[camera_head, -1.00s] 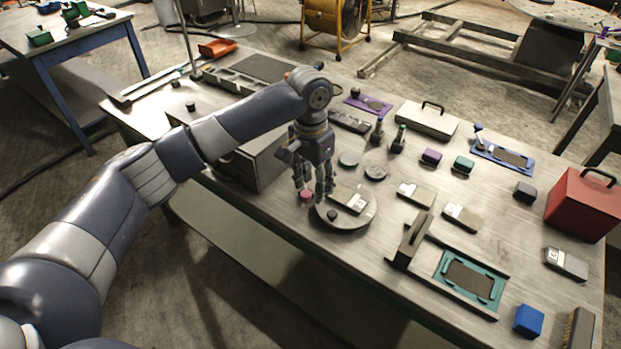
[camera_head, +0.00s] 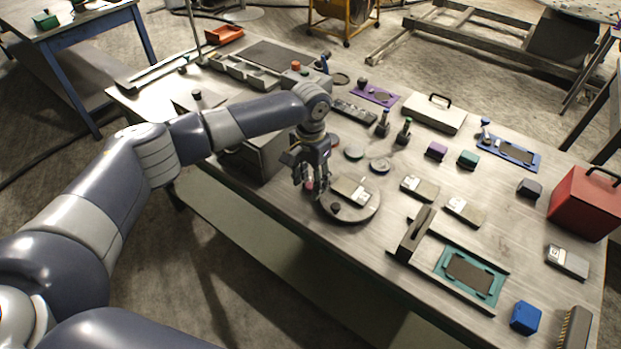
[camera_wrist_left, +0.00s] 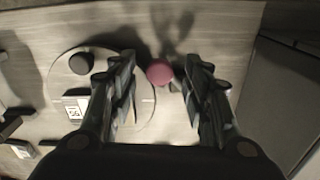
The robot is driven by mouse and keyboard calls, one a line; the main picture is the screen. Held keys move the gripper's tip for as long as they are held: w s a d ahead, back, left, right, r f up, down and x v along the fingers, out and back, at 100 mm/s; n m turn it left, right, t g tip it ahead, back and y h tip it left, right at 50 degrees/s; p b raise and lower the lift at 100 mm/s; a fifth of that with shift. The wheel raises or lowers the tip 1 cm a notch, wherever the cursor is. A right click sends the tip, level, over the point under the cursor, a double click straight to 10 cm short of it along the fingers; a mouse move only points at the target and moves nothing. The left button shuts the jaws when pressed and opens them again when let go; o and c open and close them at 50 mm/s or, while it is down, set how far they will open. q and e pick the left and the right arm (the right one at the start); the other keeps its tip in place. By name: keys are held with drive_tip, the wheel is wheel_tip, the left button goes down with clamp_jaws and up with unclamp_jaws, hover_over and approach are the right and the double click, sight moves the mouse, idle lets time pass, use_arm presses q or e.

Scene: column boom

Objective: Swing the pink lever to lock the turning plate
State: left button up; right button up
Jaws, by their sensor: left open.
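The turning plate (camera_head: 362,211) is a round grey disc near the front edge of the workbench, with a grey block (camera_head: 355,190) and a dark knob (camera_head: 336,207) on it. The pink lever knob (camera_head: 309,186) stands at the plate's left edge. In the left wrist view the pink knob (camera_wrist_left: 159,72) lies between the spread fingers, a little beyond their tips, and the plate (camera_wrist_left: 60,62) is to its left. My left gripper (camera_head: 309,182) is open over the knob, its fingers partly hiding it in the head view. Whether they touch it I cannot tell. My right gripper is not in view.
A dark grey box (camera_head: 262,158) stands close left of my left gripper. Small discs (camera_head: 379,165) and upright pegs (camera_head: 403,132) stand behind the plate. A teal frame (camera_head: 472,276) and a red case (camera_head: 585,203) are to the right. The bench front edge is close.

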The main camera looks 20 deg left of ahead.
use_arm(q)
drive_tip(key=shift+f, duration=0.2)
